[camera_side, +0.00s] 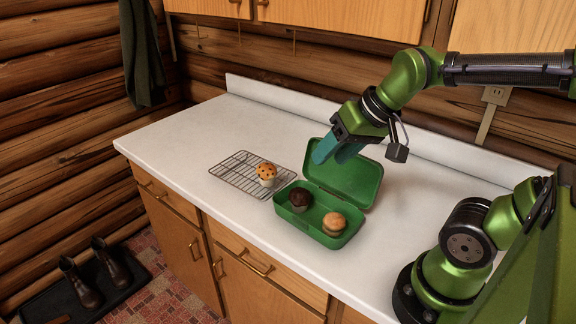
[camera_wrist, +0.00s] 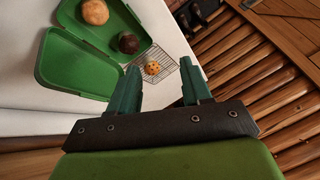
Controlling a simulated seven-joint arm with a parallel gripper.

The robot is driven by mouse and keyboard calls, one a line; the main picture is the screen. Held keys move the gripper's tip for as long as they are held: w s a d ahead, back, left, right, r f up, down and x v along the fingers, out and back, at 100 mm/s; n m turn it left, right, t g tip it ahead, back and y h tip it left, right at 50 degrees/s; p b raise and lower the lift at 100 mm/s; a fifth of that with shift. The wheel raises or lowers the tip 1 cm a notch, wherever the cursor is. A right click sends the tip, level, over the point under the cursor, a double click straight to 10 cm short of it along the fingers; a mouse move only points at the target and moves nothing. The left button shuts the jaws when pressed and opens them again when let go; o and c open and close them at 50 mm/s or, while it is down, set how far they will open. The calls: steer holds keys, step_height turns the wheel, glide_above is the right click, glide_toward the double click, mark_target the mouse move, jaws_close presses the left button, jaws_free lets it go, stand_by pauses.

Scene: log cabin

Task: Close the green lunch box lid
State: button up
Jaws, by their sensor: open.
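The green lunch box (camera_side: 319,236) stands open on the white counter, holding a dark chocolate muffin (camera_side: 300,199) and a round tan bun or muffin (camera_side: 334,223). Its green lid (camera_side: 347,180) is tilted up and back on the hinge side. In the wrist view the lid (camera_wrist: 76,65) shows at left, with the box (camera_wrist: 112,22) beyond it. My gripper (camera_side: 335,152) has teal fingers and is above the lid's upper left edge; whether it touches the lid is unclear. In the wrist view my gripper (camera_wrist: 158,85) is open, with nothing between the fingers.
A wire cooling rack (camera_side: 232,178) with an orange-topped muffin (camera_side: 266,174) lies left of the box. The white counter (camera_side: 180,137) is clear at the far left. A low backsplash (camera_side: 300,108) and log wall stand behind.

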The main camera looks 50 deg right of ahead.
steer(key=shift+w+d+r+n+g+h, duration=0.35)
steer(key=shift+w+d+r+n+g, duration=1.1)
steer(key=shift+d, duration=2.9)
steer(key=shift+w+d+r+n+g+h, duration=0.45)
steer(key=shift+w+d+r+g, duration=1.25)
steer(key=shift+d+r, duration=1.85)
steer(key=f, duration=0.6)
steer(key=d+f, duration=0.1)
steer(key=f, duration=1)
steer(key=shift+d+f, duration=0.2)
steer(key=shift+f, duration=0.1)
jaws_close()
